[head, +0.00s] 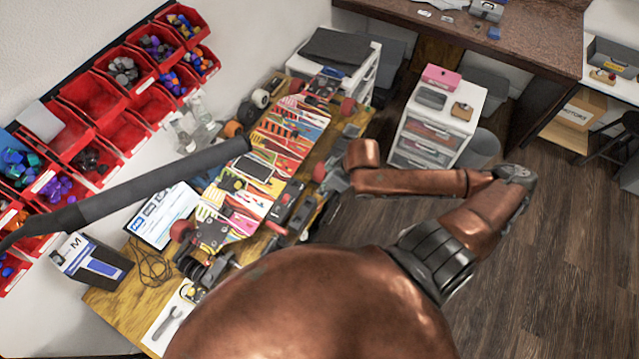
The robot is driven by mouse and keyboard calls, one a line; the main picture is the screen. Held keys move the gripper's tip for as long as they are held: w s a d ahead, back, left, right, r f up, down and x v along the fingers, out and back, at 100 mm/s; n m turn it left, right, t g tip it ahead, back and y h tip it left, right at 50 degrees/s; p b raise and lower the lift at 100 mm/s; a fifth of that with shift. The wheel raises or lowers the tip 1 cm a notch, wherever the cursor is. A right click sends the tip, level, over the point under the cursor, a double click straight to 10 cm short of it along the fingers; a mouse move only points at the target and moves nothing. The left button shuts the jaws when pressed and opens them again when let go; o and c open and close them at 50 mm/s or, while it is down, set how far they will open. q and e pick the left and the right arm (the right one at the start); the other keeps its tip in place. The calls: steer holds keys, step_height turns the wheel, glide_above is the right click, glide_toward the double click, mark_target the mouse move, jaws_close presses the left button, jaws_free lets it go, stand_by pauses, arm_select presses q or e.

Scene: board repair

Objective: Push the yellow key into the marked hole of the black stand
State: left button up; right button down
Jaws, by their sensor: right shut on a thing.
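My copper right arm reaches in from the bottom, bends at the right and comes back over the table. Its grey gripper (328,178) is over the right edge of the table, beside the skateboard. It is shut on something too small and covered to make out. I cannot pick out the yellow key. I cannot single out the black stand or its marked hole among the dark parts around the board. My left gripper is not in view.
A colourful skateboard (277,147) lies on the wooden table (107,300). A thick dark grey tube (150,182) crosses above the table from the left. Red bins (90,97) line the wall. A white drawer unit (462,92) stands right of the table. Open floor lies at right.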

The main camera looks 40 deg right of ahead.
stand_by(0.3)
steer(key=w+a+p, duration=0.2)
steer(key=w+a, duration=0.2)
steer(key=a, duration=0.5)
steer(key=shift+w, duration=0.15)
stand_by(0.6)
steer(key=shift+f+b, duration=2.5)
steer(key=shift+f, duration=5.6)
steer(key=shift+f, duration=0.75)
steer(key=shift+p, duration=0.65)
